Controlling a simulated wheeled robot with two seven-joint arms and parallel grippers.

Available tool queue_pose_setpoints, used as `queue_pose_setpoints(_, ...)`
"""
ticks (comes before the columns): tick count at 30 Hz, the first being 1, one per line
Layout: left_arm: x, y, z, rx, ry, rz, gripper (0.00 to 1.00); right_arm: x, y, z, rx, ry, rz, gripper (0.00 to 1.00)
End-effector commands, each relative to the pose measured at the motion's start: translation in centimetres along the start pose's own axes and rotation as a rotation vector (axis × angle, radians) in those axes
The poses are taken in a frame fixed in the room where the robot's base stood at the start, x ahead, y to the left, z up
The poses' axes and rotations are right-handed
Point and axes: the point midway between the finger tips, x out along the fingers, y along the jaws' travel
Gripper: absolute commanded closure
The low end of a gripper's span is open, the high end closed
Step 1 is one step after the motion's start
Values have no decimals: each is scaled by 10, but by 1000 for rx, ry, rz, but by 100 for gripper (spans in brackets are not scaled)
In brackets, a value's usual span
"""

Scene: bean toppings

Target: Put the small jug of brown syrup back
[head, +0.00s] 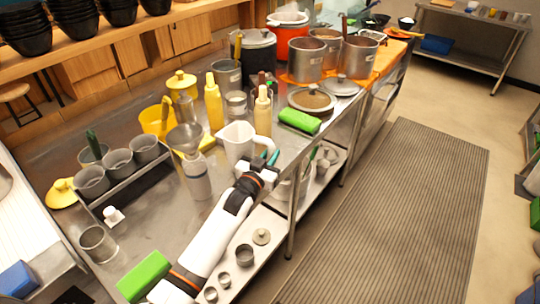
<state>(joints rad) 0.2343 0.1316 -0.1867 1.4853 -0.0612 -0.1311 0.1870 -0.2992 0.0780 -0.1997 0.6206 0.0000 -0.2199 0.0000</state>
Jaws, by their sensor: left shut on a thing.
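A small white jug (236,141) stands upright at the front edge of the steel counter. Its handle points right, toward my gripper. My left gripper (266,163) is shut on the jug's handle side; the fingers are small and partly hidden by the wrist. I cannot see any brown syrup inside the jug, and I cannot tell whether its base touches the counter. My right gripper is not in view.
A funnel-topped bottle (193,165) stands left of the jug, with a tan squeeze bottle (263,112) and yellow bottle (213,103) behind. Bare counter (150,215) shows at front left.

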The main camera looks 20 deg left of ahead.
Motion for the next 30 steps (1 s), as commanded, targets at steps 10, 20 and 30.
queue_pose_setpoints(10, 0, 0, -3, 0, -1, 0, 81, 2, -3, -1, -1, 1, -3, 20)
queue_pose_setpoints(20, 0, 0, -2, 0, -1, 0, 60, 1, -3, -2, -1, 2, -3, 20)
queue_pose_setpoints(30, -30, 0, -1, 0, 1, -1, 60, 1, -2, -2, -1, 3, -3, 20)
